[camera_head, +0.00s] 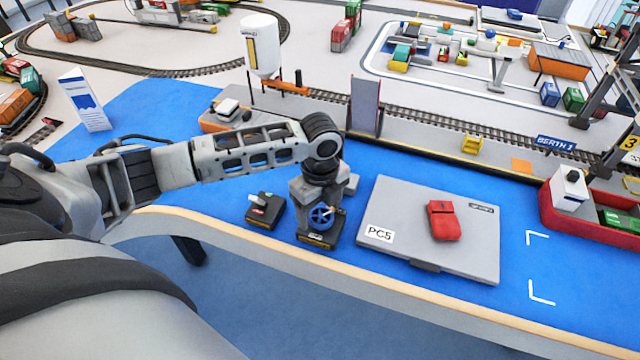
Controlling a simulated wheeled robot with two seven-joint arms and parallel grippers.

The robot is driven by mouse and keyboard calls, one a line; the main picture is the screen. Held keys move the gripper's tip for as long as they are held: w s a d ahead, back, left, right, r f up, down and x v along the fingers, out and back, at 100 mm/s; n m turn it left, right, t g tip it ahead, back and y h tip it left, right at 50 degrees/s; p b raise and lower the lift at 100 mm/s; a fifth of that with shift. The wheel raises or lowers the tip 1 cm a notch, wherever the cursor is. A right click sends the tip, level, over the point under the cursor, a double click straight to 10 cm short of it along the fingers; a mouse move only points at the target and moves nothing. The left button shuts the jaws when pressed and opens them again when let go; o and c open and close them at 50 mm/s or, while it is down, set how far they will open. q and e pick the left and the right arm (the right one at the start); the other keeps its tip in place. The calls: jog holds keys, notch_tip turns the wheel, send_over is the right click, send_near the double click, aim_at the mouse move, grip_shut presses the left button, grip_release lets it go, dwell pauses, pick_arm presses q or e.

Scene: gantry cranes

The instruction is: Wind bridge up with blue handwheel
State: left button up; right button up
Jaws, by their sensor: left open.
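The blue handwheel (321,216) stands upright on the front of a small dark box (317,240) near the table's front edge. My left gripper (320,200) points down at the handwheel from above and behind. Its fingers are open, but they are dark and partly hidden against the box, so I cannot tell if they touch the wheel. A grey upright slab (365,106) stands beside the rail track behind; I cannot tell if it is the bridge. My right gripper is not in view.
A second dark box with a lever (265,210) sits just left of the handwheel box. A red ship (560,215) is farther right.

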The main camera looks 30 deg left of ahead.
aim_at(320, 215)
pick_arm(q)
notch_tip(320, 215, up, 16)
jog(key=shift+f, duration=0.25)
dwell(0.9)
